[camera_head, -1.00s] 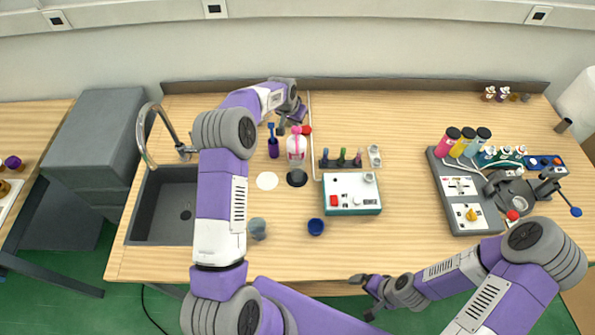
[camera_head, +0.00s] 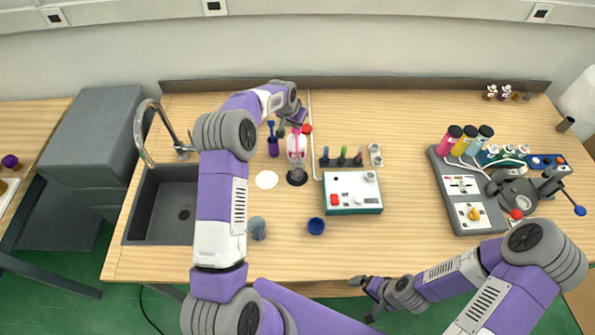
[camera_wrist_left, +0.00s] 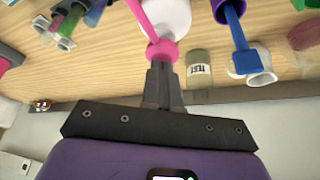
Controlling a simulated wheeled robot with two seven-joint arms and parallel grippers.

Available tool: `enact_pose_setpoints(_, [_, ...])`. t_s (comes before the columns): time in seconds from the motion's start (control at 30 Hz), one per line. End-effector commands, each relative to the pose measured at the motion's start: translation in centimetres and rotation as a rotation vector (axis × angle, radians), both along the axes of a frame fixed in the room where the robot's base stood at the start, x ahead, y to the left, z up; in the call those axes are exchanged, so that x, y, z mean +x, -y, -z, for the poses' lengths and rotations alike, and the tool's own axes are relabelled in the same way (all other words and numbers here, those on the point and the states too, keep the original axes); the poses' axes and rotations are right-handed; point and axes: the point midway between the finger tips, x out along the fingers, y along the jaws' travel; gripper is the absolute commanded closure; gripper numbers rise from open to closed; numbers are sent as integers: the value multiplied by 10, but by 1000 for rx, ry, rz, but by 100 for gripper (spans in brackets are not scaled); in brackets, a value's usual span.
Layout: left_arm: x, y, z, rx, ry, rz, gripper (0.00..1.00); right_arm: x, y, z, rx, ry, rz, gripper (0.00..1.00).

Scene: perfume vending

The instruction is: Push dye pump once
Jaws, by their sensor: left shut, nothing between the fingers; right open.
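The dye pump bottle (camera_head: 296,153) is white with a pink pump top and stands upright near the back of the table, right of my left arm. My left gripper (camera_head: 297,127) is shut and empty, reaching in at the pump top from behind. In the left wrist view the shut fingertips (camera_wrist_left: 164,66) are right at the pink pump head (camera_wrist_left: 162,50) and seem to touch it. The pink spout runs up from the head, past the white bottle body (camera_wrist_left: 172,14). My right gripper (camera_head: 365,295) is open and empty at the table's front edge.
A dark disc (camera_head: 297,182) lies in front of the bottle. A purple cup (camera_head: 273,148) with a blue tool stands left of it. A jar marked TEST (camera_wrist_left: 199,72) is near the fingers. A white control box (camera_head: 352,192) sits to the right.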

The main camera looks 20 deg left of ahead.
Motion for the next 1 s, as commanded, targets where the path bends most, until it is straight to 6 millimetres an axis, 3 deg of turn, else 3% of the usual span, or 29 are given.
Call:
enact_pose_setpoints(0.13, [-1, 0, 10, 0, -7, 0, 100, 0, 0, 6, 0, 0, 0, 0])
enact_pose_setpoints(0.43, [-2, 1, 8, -1, -10, 1, 100, 0, 0, 3, 0, 0, 0, 0])
enact_pose_setpoints(1.0, [-1, 0, -19, -1, -7, 1, 100, 0, 0, -10, 0, 0, 0, 0])
